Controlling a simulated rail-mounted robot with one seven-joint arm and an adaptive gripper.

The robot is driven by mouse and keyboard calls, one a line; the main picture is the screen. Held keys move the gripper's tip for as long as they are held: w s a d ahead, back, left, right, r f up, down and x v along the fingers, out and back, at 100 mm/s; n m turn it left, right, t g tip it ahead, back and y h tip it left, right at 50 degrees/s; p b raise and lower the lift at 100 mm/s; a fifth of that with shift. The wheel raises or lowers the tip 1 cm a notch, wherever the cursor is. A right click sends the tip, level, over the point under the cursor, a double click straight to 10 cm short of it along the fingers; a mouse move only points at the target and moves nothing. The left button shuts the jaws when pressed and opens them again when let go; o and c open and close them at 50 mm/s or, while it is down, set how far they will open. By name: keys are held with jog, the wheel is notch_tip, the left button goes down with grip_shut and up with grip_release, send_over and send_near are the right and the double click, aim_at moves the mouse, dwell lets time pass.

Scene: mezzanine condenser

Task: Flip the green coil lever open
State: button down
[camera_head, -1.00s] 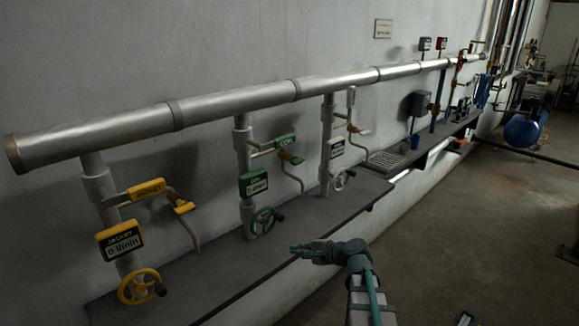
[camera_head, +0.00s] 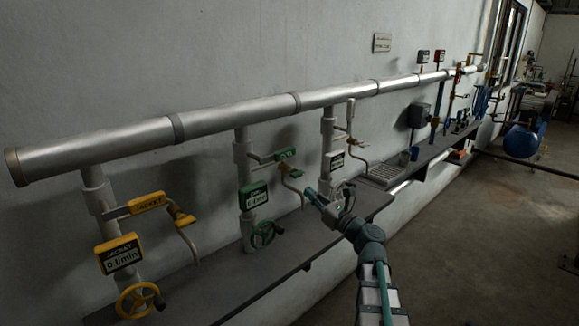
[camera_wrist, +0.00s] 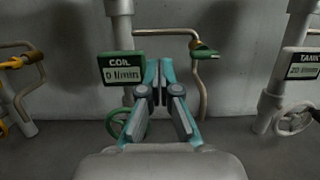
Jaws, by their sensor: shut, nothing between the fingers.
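The green coil lever (camera_head: 286,155), a small green labelled bar, sits on the branch pipe below the long silver pipe. Its green end piece also shows in the wrist view (camera_wrist: 204,48), at the top of the curved thin pipe. The green COIL meter (camera_head: 253,195) reads 0 l/min, readable in the wrist view (camera_wrist: 121,69). The green handwheel (camera_head: 263,234) is below it. My gripper (camera_head: 308,192) is shut and empty, in front of the coil station, lower and to the right of the lever, apart from it. In the wrist view the fingers (camera_wrist: 160,68) point toward the wall, left of the lever.
A yellow JACKET station (camera_head: 121,254) stands to the left. The TANK station shows at the right in the wrist view (camera_wrist: 303,65). A dark shelf (camera_head: 225,285) runs along the wall below. The floor on the right is open.

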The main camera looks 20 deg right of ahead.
aim_at(278, 156)
jog(key=w+a+r+p, duration=0.4)
jog(key=w+r, duration=0.2)
jog(key=w, duration=0.2)
jog(key=shift+w+r, duration=0.2)
jog(key=shift+w, duration=0.2)
dwell(0.6)
